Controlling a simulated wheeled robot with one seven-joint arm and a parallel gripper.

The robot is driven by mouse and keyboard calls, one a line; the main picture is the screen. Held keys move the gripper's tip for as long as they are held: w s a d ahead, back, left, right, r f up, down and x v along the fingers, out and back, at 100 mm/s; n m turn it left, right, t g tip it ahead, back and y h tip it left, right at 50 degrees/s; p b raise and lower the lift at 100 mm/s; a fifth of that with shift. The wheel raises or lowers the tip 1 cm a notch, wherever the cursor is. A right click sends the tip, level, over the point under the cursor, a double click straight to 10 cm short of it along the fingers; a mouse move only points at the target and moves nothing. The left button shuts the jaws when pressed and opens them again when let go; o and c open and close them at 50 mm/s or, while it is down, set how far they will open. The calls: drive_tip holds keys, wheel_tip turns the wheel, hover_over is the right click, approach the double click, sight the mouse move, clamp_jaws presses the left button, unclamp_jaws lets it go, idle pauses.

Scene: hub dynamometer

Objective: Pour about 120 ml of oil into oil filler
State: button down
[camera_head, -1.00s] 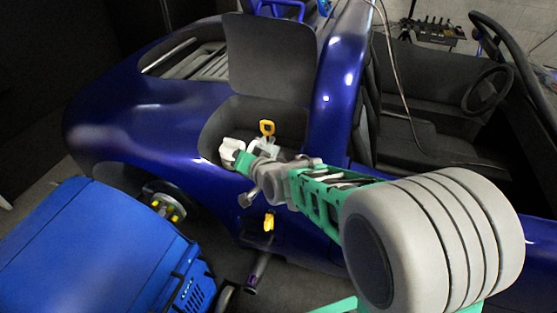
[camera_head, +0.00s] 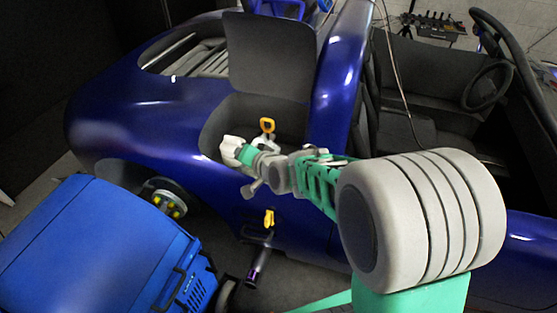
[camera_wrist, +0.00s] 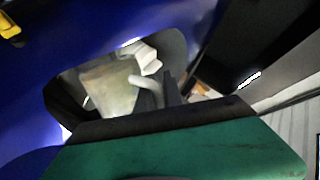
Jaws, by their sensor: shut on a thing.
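My gripper (camera_head: 240,154) is shut on a white vessel (camera_head: 230,146), seemingly the oil jug, at the left side of the open compartment in the blue car body. In the wrist view its pale curved handle (camera_wrist: 151,90) runs by the dark fingers (camera_wrist: 170,90), and a ribbed white part (camera_wrist: 143,55) shows above. A yellow loop handle (camera_head: 267,125) stands in the compartment, right of the jug, with a whitish part (camera_head: 266,143) below it. I cannot tell whether that part is the oil filler. The oil level and any stream are not visible.
A raised dark hatch panel (camera_head: 270,55) stands behind the compartment. A blue cart (camera_head: 85,245) is at the lower left, near a wheel hub (camera_head: 168,203). A yellow part (camera_head: 269,218) sits on the car's side below my wrist.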

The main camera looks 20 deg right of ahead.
drive_tip(key=shift+w+d+f+m+g+y+p, duration=0.3)
drive_tip(key=shift+f+m+g+y+p, duration=0.1)
drive_tip(key=shift+g, duration=0.1)
idle(0.7)
drive_tip(key=shift+d, duration=0.1)
drive_tip(key=shift+w+d+m+g+y+p, duration=0.3)
drive_tip(key=shift+d+m+y+p, duration=0.15)
drive_tip(key=shift+p, duration=0.4)
idle(0.9)
drive_tip(key=shift+w+d+m+g+y+p, duration=0.25)
drive_tip(key=shift+w+d+m+g+p, duration=0.25)
drive_tip(key=shift+w+d, duration=0.3)
idle(0.5)
drive_tip(key=shift+d+r+p, duration=0.15)
drive_tip(key=shift+d+p, duration=0.05)
drive_tip(key=shift+p, duration=0.15)
